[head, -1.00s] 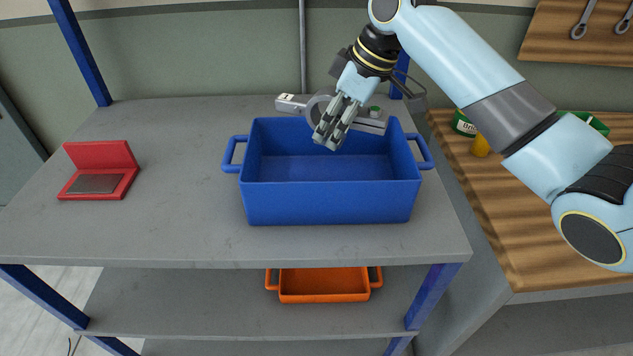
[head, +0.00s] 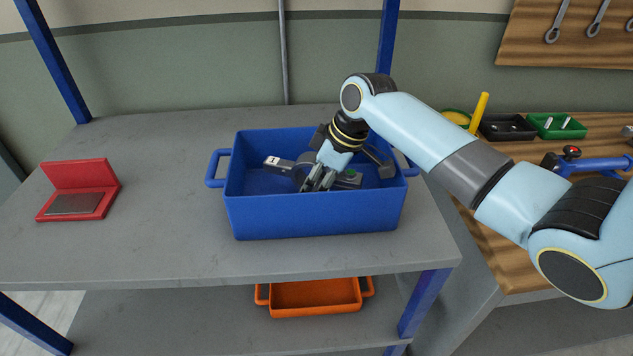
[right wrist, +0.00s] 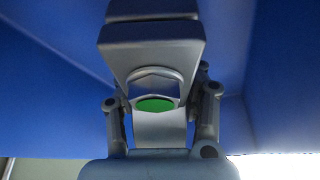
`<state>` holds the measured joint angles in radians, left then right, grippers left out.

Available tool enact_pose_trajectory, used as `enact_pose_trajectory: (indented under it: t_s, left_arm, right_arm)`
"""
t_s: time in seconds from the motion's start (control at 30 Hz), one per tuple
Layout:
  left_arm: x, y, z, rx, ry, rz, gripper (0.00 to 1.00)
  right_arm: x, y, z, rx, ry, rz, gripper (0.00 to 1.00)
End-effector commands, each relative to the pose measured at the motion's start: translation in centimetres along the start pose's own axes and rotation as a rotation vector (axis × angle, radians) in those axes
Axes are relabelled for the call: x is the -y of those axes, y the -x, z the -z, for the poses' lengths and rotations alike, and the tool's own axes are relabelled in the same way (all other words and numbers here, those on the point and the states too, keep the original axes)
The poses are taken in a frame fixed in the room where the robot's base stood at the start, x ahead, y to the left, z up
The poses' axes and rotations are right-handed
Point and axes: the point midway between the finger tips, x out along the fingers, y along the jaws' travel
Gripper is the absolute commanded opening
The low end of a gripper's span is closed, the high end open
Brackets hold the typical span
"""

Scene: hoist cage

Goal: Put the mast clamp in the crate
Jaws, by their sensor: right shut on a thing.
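The mast clamp (head: 284,165) is a grey metal piece with a light end marked with a dark sign and a round middle part. It is inside the blue crate (head: 316,214), which stands on the grey shelf top. My right gripper (head: 318,182) reaches down into the crate and is shut on the clamp. The gripper hides part of the clamp, and I cannot tell whether the clamp touches the crate floor. In the right wrist view, a grey part of the clamp (right wrist: 152,50) shows between blue crate walls. My left gripper is not in view.
A red open holder (head: 80,190) stands on the shelf top to the left. An orange tray (head: 316,296) sits on the lower shelf. A wooden bench at right holds a green tray (head: 556,126), a black tray (head: 507,127) and a blue tool (head: 598,165).

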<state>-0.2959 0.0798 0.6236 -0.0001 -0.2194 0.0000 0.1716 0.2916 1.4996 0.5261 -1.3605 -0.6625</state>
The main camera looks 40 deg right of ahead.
Motion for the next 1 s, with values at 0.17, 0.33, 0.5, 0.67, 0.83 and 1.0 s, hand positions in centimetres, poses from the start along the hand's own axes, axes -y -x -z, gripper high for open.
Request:
enact_pose_trajectory:
  t_s: [0.17,0.33,0.5,0.67,0.83,1.0]
  left_arm:
    - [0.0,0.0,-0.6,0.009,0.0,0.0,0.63]
    - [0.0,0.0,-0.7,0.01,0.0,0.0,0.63]
    - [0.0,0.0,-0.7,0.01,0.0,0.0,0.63]
    - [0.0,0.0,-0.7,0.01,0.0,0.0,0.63]
    - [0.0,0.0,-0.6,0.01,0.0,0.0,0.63]
    - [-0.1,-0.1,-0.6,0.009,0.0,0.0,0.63]
  right_arm:
    - [-0.1,0.1,0.2,-0.004,0.001,-0.002,0.0]
    - [0.0,-0.1,-0.1,0.0,0.0,0.0,0.47]
    - [0.0,-0.1,-0.1,0.0,0.0,0.0,0.61]
    - [0.0,-0.1,0.0,0.0,0.0,0.0,0.61]
    - [-0.1,0.9,0.0,-0.001,0.0,-0.003,0.61]
    - [-0.2,4.2,0.0,-0.001,0.003,-0.005,0.61]
